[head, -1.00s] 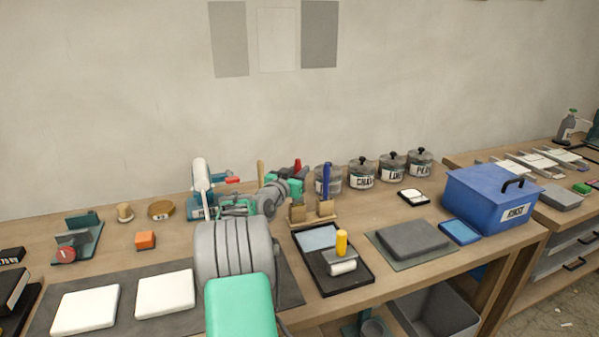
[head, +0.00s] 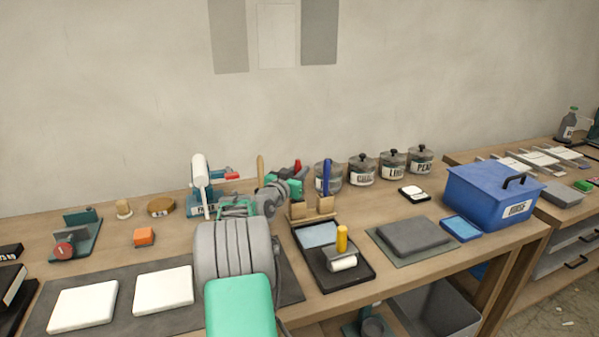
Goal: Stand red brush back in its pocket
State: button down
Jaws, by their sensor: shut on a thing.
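The wooden brush holder (head: 299,211) stands on the bench right of centre. A blue-handled brush (head: 327,176) stands upright in its right part. My gripper (head: 295,180) is just behind and above the holder's left part, as seen from here. It is shut on the red brush (head: 297,165), whose red end shows above the jaws. The rest of the red brush is hidden by my gripper and arm. I cannot tell whether its lower end is inside the pocket or above it.
A light wooden handle (head: 261,169) stands left of my gripper. Lidded jars (head: 362,172) stand behind and right. A black tray (head: 350,272) with a roller and yellow handle lies in front of the holder. A blue box (head: 487,203) stands far right.

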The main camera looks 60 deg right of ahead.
jog(key=shift+f+b, duration=0.5)
jog(key=shift+f, duration=0.05)
jog(key=c, duration=1.2)
grip_release()
jog(key=shift+o, duration=0.2)
jog(key=o, duration=0.4)
jog(key=shift+o, duration=0.2)
jog(key=shift+r+p, duration=1.15)
jog(key=shift+r, duration=2.85)
